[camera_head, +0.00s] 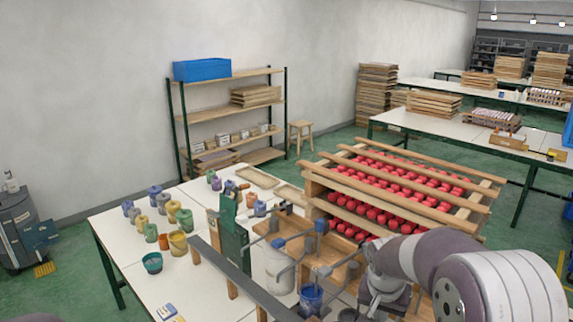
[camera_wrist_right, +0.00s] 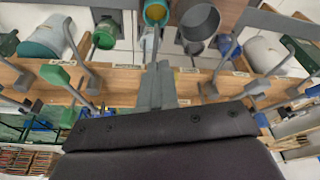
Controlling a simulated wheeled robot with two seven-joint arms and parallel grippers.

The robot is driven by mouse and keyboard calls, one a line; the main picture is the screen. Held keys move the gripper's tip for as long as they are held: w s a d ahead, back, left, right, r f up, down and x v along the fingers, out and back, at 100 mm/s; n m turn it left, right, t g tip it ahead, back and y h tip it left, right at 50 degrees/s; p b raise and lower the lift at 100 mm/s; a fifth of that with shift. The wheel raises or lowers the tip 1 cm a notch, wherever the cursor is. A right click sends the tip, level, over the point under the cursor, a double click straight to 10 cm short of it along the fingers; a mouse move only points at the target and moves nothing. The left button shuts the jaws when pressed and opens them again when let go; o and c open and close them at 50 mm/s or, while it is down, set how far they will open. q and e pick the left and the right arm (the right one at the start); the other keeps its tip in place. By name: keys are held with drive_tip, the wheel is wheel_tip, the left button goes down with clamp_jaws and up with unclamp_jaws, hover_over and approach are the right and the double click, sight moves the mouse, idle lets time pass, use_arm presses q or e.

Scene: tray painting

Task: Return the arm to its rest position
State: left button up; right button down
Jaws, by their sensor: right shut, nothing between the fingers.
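My right arm (camera_head: 500,285) comes in from the lower right of the head view. Its right gripper (camera_head: 374,302) is over the wooden rack beside the white table. In the right wrist view the gripper's fingers (camera_wrist_right: 161,68) are together with nothing between them. They point at the wooden rack (camera_wrist_right: 125,80), where handled tools hang and cups stand. A green cup (camera_wrist_right: 104,36) and a grey cup (camera_wrist_right: 199,20) lie near the fingertips. My left gripper is not in view.
The white table (camera_head: 125,225) holds several paint jars and a teal bowl (camera_head: 152,263). A blue container (camera_head: 311,298) stands close to the gripper. A wooden frame (camera_head: 330,180) with rows of red round items stands behind the arm.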

drive_tip(key=s+a+f+n+y, duration=0.1)
drive_tip(key=s+a+f+n, duration=0.15)
drive_tip(key=s, duration=0.65)
drive_tip(key=s+a+f+n+y, duration=0.15)
drive_tip(key=s+n, duration=0.25)
drive_tip(key=s, duration=0.5)
wheel_tip(320, 180, down, 8)
drive_tip(key=s+g+b, duration=0.1)
drive_tip(key=b, duration=0.6)
drive_tip(key=shift+a+h+b, duration=0.3)
drive_tip(key=shift+a+h, duration=0.15)
drive_tip(key=shift+s, duration=0.1)
